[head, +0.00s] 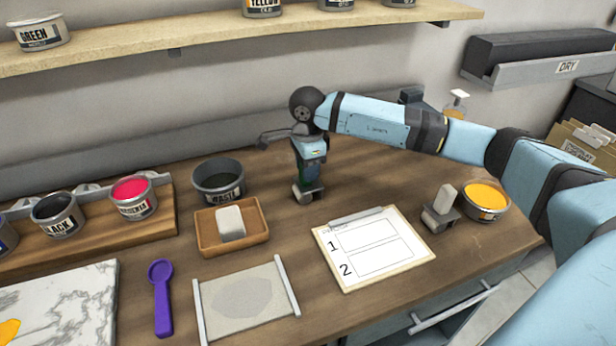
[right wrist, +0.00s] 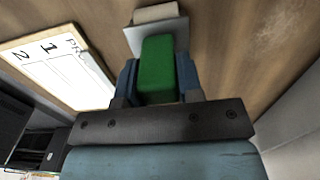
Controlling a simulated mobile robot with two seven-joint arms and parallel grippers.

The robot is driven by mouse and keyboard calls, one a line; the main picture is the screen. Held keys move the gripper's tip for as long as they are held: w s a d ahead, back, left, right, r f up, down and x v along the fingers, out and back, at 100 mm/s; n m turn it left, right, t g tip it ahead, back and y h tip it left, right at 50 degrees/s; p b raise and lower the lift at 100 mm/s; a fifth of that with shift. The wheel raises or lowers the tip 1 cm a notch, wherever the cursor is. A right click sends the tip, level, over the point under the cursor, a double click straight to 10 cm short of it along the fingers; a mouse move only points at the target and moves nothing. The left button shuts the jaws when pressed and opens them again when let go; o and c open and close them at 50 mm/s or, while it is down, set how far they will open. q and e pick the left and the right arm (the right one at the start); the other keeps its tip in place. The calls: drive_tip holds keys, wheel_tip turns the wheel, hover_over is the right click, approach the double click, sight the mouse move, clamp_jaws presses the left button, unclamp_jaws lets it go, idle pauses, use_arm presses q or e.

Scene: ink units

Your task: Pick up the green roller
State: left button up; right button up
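The green roller (head: 309,172) stands upright near the back middle of the table, its handle up and its pale roll at the bottom. My right gripper (head: 311,155) points down over it. In the right wrist view the green handle (right wrist: 158,72) lies between the two fingers of my right gripper (right wrist: 158,80), one finger close along each side. I cannot tell whether the fingers press on it. The pale roll (right wrist: 156,13) and its metal bracket show beyond the handle. My left gripper is not in view.
A dark ink tin (head: 220,181) and a wooden tray (head: 234,246) with a white block stand left of the roller. A clipboard (head: 376,248) lies in front. Another roller (head: 440,212) and a yellow ink tin (head: 487,203) stand right. A shelf (head: 200,45) hangs above.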

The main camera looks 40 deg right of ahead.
drive_tip(key=shift+c, duration=1.2)
drive_tip(key=shift+r, duration=0.15)
wheel_tip(320, 180, up, 20)
